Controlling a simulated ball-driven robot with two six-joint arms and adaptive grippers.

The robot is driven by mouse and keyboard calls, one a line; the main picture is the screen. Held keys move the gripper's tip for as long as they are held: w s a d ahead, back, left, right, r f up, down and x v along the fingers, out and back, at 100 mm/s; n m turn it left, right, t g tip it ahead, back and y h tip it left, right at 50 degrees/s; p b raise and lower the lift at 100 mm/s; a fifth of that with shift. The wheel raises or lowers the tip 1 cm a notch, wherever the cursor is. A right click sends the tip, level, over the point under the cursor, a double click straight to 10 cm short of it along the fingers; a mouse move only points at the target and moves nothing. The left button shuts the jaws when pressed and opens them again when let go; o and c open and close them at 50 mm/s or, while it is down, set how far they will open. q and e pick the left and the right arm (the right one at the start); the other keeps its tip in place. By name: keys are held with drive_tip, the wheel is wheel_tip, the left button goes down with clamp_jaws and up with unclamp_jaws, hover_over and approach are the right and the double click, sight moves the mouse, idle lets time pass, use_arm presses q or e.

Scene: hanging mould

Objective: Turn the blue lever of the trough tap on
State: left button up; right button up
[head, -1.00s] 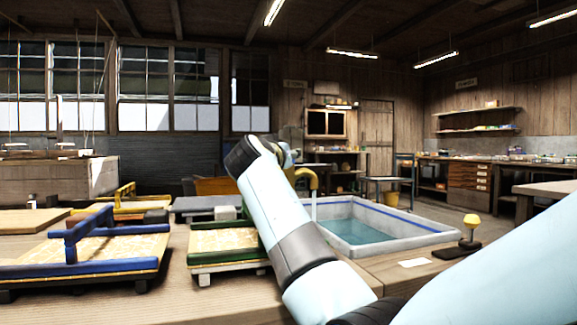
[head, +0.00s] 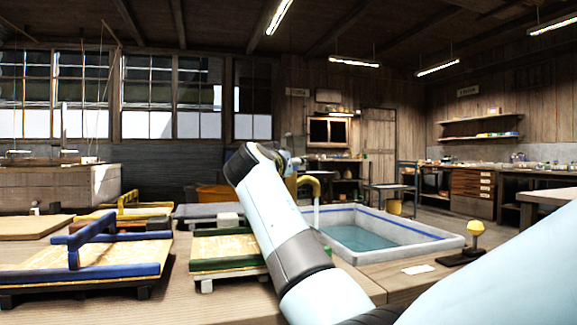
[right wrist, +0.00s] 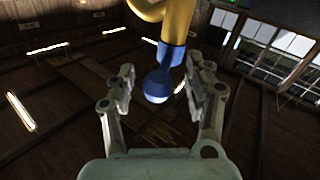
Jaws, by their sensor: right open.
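The yellow trough tap (head: 311,181) stands at the left end of the trough, partly hidden behind my right arm. A pale vertical streak hangs below its spout. In the right wrist view, the yellow tap body (right wrist: 176,25) comes down from the top, with the blue lever (right wrist: 158,85) and its round end below it. My right gripper (right wrist: 162,80) is open, with one finger on each side of the lever's end. A gap shows on the left; whether the right finger touches is unclear. The lever is hidden in the head view. My left gripper is not in view.
The grey trough (head: 440,241) holds bluish water. A blue-framed mould (head: 80,265) and a green-framed one (head: 225,262) lie on the wooden bench to the left. A yellow knob on a stand (head: 475,230) and a white card (head: 418,269) are at the right.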

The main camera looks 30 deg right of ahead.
wheel_tip(320, 180, up, 10)
idle(0.5)
